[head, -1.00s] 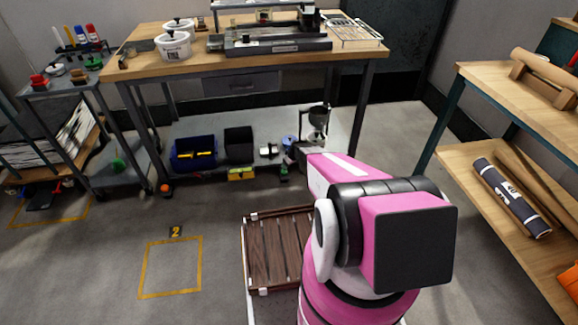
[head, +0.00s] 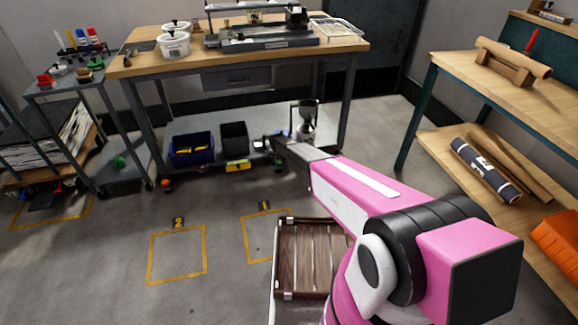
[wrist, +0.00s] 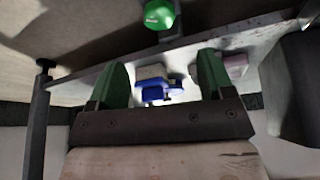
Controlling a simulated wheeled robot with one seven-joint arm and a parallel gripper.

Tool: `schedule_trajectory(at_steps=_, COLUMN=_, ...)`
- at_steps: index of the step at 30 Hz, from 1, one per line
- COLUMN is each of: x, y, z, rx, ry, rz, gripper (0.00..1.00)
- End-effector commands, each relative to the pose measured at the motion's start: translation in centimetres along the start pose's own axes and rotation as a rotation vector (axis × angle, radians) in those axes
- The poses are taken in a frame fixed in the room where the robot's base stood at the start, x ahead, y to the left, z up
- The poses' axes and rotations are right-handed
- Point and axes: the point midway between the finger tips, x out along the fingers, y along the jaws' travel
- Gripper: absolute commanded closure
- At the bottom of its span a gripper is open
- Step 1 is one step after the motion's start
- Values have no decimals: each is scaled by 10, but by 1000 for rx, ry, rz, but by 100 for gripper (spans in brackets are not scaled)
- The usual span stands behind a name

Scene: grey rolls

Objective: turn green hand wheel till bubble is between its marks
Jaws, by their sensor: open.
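A small green round part (wrist: 159,14) shows at the top of the wrist view, beyond my fingertips; it looks like the green hand wheel. A small green thing (head: 278,165) also shows near the front edge of the workbench's low shelf in the head view, but I cannot tell if it is the same part. My gripper (wrist: 163,80) is open, its two green fingers apart, with nothing held. A blue and white thing (wrist: 155,88) shows beyond the gap between them. In the head view my arm reaches to the low shelf and the fingers are too small to tell. No bubble or marks can be made out.
The workbench (head: 120,69) has a blue bin (head: 192,150), a black bin (head: 234,140) and a silver stand (head: 304,122) on its low shelf. A slatted wooden tray (head: 305,255) is near my arm. A shelf with grey rolls (head: 486,168) stands right.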

Motion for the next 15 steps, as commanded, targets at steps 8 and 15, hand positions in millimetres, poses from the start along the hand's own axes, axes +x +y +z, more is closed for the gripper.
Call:
schedule_trajectory(at_steps=8, x=20, y=-1, z=-2, rx=3, ry=0, rz=1, gripper=26)
schedule_trajectory(at_steps=15, x=61, y=-1, z=-2, rx=3, ry=0, rz=0, gripper=26)
